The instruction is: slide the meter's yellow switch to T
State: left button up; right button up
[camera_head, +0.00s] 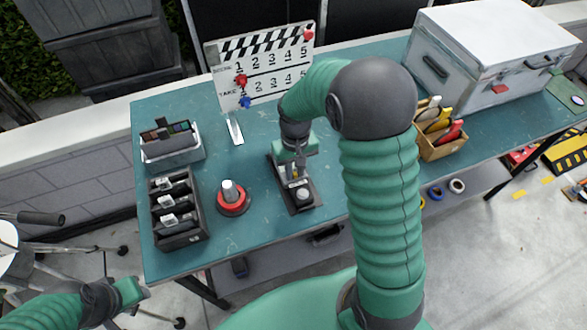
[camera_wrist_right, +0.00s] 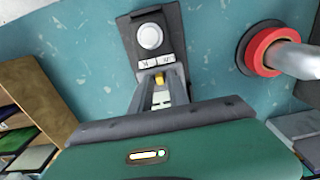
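The meter (camera_head: 300,195) lies on the teal table below my right gripper. It is a dark, flat body with a white dome (camera_wrist_right: 150,36) and two pale label plates below the dome in the right wrist view. The yellow switch (camera_wrist_right: 159,80) shows just below the plates. My right gripper (camera_wrist_right: 159,92) reaches over the meter, its two fingers apart on either side of the switch's track. I cannot tell whether a finger touches the switch. The lower part of the meter is hidden by my gripper. My left gripper (camera_head: 132,291) is at the lower left, off the table, its fingers unclear.
A red-ringed round object (camera_head: 233,198) stands left of the meter. A black divided box (camera_head: 178,210) and a grey bin (camera_head: 172,147) are further left. A clapperboard (camera_head: 262,65) stands behind. A cardboard box of clamps (camera_head: 440,148) and a large white case (camera_head: 495,50) are right.

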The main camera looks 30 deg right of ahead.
aim_at(295, 173)
jog(key=shift+o, duration=0.8)
notch_tip(295, 173, up, 17)
jog(key=p, duration=0.1)
jog(key=shift+f, duration=0.15)
